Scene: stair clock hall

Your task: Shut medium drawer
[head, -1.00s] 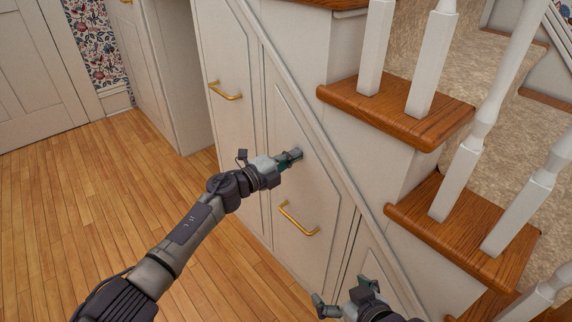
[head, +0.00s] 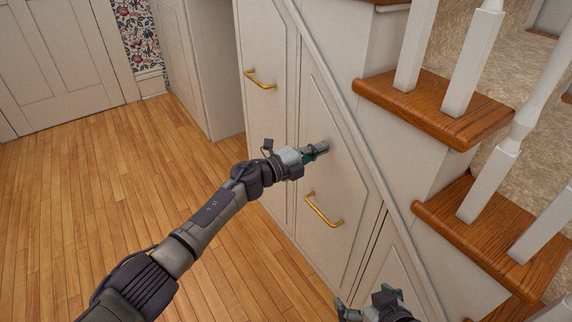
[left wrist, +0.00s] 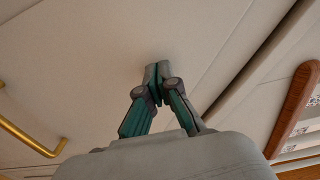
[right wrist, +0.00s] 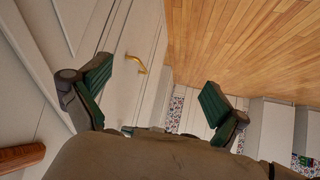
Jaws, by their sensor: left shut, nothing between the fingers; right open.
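The medium drawer (head: 345,190) is the middle panel under the stairs, with a brass handle (head: 322,212) low on its front. Its front looks nearly level with its neighbours, with a dark seam on its right; I cannot tell if it is fully flush. My left gripper (head: 322,149) is shut and empty, its tips at the drawer front above the handle. In the left wrist view the shut tips (left wrist: 157,72) are at or very near the pale panel, with the handle (left wrist: 30,138) to the left. My right gripper (head: 362,300) is open and empty, low by the right-hand panel.
A taller panel (head: 262,125) with its own brass handle (head: 260,80) stands to the left. Wooden stair treads (head: 430,108) and white balusters (head: 470,60) rise on the right. The wooden floor (head: 100,200) at left is clear up to a white door (head: 60,60).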

